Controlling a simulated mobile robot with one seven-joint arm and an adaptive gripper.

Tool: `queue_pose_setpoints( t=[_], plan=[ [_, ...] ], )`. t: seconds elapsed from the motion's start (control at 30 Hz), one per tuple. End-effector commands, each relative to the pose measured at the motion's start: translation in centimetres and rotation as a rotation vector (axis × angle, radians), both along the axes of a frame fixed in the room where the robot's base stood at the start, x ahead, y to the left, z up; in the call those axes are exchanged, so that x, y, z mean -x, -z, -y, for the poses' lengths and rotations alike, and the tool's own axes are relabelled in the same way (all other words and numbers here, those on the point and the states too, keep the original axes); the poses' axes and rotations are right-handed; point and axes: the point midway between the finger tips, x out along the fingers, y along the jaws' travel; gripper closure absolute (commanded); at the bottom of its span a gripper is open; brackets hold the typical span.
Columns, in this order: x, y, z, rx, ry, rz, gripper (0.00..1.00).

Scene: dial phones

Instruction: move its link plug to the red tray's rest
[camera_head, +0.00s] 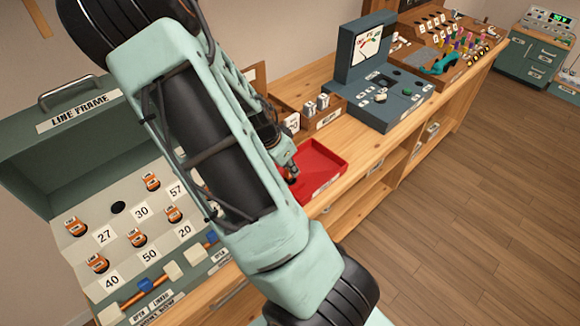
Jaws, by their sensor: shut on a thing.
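The red tray (325,160) lies on the wooden bench, right of my arm. My gripper (287,160) is over the tray's left part, mostly hidden behind my arm. It is shut on a small orange and dark plug (292,174), low at the tray; I cannot tell whether the plug touches the tray. The tray's rest is not clearly visible. The line frame (60,150) at the left holds several orange plugs, one of them (138,237) above the 50 label. A dark socket (118,208) near the 30 label is empty.
My arm crosses the middle of the view and hides part of the line frame and bench. A wooden holder (290,122) and a dark blue-grey meter box (375,95) stand behind the tray. A wooden rack with coloured plugs (465,42) is farther back. The floor at right is clear.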

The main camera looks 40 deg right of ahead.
Motion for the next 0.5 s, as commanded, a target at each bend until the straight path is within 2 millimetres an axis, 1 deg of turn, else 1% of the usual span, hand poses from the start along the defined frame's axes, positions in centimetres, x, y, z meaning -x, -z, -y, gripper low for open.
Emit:
queue_pose_setpoints(
  t=[0.5],
  plan=[
    [0.0,1.3,0.0,0.0,0.0,0.0,1.0]
  ],
)
